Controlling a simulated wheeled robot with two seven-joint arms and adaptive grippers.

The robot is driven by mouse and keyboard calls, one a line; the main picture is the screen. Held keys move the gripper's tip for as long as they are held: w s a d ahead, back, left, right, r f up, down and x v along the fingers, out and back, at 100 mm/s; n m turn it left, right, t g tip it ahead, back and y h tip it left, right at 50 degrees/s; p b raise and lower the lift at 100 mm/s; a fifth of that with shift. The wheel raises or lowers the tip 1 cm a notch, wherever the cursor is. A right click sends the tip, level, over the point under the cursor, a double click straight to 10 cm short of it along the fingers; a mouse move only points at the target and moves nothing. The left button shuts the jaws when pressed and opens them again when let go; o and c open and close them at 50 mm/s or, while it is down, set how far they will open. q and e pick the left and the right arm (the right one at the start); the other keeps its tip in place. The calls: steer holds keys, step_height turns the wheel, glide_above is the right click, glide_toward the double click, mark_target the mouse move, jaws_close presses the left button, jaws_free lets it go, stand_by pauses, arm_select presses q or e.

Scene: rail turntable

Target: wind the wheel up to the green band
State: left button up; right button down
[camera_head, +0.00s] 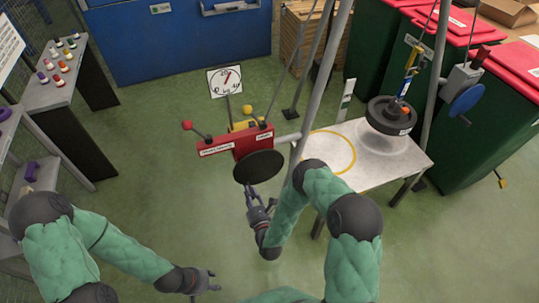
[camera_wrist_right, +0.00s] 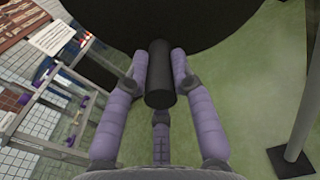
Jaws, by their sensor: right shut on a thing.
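A dark wheel (camera_head: 391,117) hangs from a yellow and blue hook (camera_head: 410,67) above a white table. A white post with a green band (camera_head: 346,101) stands behind the table; I cannot tell the wheel's height against it. A red winch box (camera_head: 218,144) carries a black crank disc (camera_head: 259,166). My right gripper (camera_head: 256,194) is below the disc, shut on its black handle (camera_wrist_right: 160,75), with fingers on both sides in the right wrist view (camera_wrist_right: 160,72). My left gripper (camera_head: 212,281) is open and empty over the floor at the bottom.
The white table (camera_head: 385,170) bears a yellow ring (camera_head: 345,136). A dial (camera_head: 225,81) stands behind the winch box. Grey frame legs (camera_head: 325,90) rise beside my right arm. Green bins (camera_head: 480,140) stand right, a shelf (camera_head: 60,95) left. Floor at centre left is clear.

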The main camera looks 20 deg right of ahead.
steer(key=shift+a+r, duration=0.2)
steer(key=shift+a, duration=0.15)
steer(key=shift+w+a+r+p, duration=0.1)
steer(key=shift+a+r+p, duration=0.25)
steer(key=shift+r+p, duration=0.2)
steer(key=shift+a+r+p, duration=0.35)
steer(key=shift+r+p, duration=0.1)
steer(key=shift+r, duration=0.15)
steer(key=c, duration=0.8)
jaws_free()
steer(key=shift+c, duration=0.2)
steer(key=shift+f, duration=0.1)
steer(key=shift+s, duration=0.2)
steer(key=s, duration=0.7)
steer(key=shift+s+p, duration=0.35)
steer(key=shift+s, duration=0.05)
